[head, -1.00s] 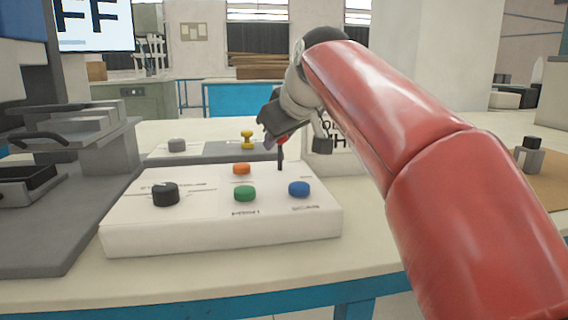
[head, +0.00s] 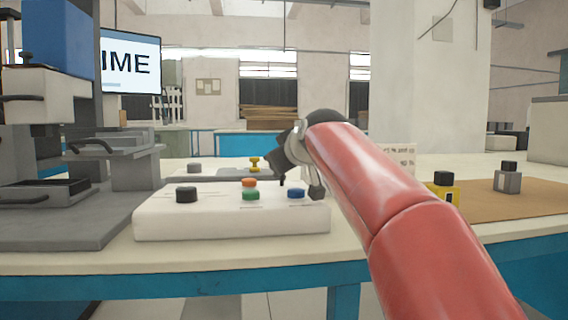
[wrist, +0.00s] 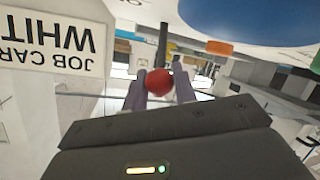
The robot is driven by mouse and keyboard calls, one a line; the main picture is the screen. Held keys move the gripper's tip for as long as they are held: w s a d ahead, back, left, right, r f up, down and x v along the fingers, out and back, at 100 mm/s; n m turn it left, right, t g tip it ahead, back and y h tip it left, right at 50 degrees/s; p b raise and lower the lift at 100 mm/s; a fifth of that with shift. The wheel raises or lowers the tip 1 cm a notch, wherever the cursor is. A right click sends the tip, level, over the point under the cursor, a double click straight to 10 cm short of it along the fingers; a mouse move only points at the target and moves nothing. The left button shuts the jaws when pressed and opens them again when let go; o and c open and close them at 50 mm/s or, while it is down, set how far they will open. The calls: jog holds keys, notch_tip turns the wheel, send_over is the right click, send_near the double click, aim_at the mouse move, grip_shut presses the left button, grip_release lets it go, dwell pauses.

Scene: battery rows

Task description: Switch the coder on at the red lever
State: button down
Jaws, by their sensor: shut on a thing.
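The red lever has a red ball knob (wrist: 158,82) and a dark stem (wrist: 163,45) in the wrist view. My gripper (wrist: 160,88) is shut on the knob, with one grey finger on each side. In the head view my gripper (head: 279,158) hides the knob, and only a short piece of the stem shows below it. The white control box (head: 232,222) carries a black knob (head: 186,194) and orange (head: 249,183), green (head: 251,195) and blue (head: 296,193) buttons. The screen (head: 130,63) at upper left shows letters "IME", cut off at its left.
A grey machine (head: 110,200) stands left of the box. Behind the box is a grey panel with a yellow knob (head: 254,163). A job card (head: 400,153) stands behind my arm. Yellow (head: 443,190) and grey (head: 508,182) blocks with black tops stand at right.

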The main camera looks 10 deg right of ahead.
jog(key=c, duration=1.1)
grip_release()
jog(key=shift+c, duration=0.2)
jog(key=shift+s, duration=0.1)
jog(key=v, duration=0.7)
jog(key=shift+s+r, duration=0.15)
jog(key=shift+s, duration=0.15)
jog(key=shift+d, duration=0.1)
